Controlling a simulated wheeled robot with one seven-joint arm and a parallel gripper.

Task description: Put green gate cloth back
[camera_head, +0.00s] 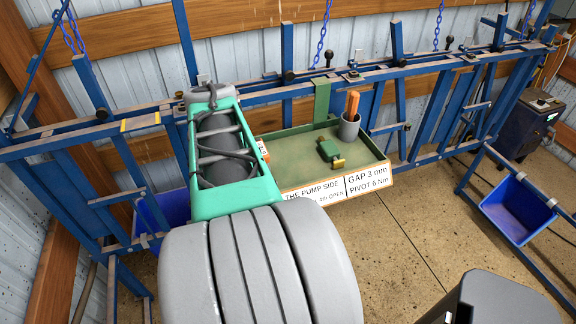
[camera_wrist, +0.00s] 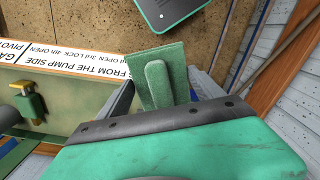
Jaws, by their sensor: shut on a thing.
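The green cloth (camera_wrist: 142,65) shows in the wrist view as a flat, textured green piece with a rounded strip down its middle. It stands out past the dark front edge of my teal wrist. My gripper (camera_wrist: 158,82) is shut on the cloth, though the wrist hides much of the jaws. The cloth is beside the lettered front edge of the tray. In the head view my arm covers the gripper and the cloth. A green gate piece with brass fittings (camera_head: 329,151) sits in the green tray (camera_head: 375,168); it also shows at the left of the wrist view (camera_wrist: 28,104).
A grey cup (camera_head: 349,128) with orange handles stands at the tray's back right. A white lettered label (camera_head: 340,188) runs along the tray's front. Blue rails (camera_head: 430,64) with hanging chains cross behind. A blue bin (camera_head: 517,212) hangs at right. The floor in front is open.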

